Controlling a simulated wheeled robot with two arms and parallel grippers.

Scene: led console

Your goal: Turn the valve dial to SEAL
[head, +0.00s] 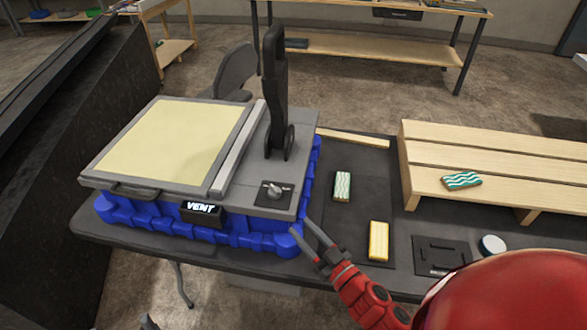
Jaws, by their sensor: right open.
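The valve dial (274,191) is a small grey knob on a dark square plate, on the front right part of the grey console top (240,194). The lettering around the knob is too small to read. A black label box on the console's front reads VENT (201,211). My right gripper (307,234) is open and empty, in front and to the right of the dial, near the console's blue lower edge, apart from the knob. A small dark tip at the bottom edge may be part of my left arm, but the left gripper cannot be made out.
A tall black lever (275,90) stands on the console behind the dial. A green-white block (342,186) and a yellow block (378,241) lie on the table to the right. A slatted wooden stand (495,165) holds a teal-striped block (461,180).

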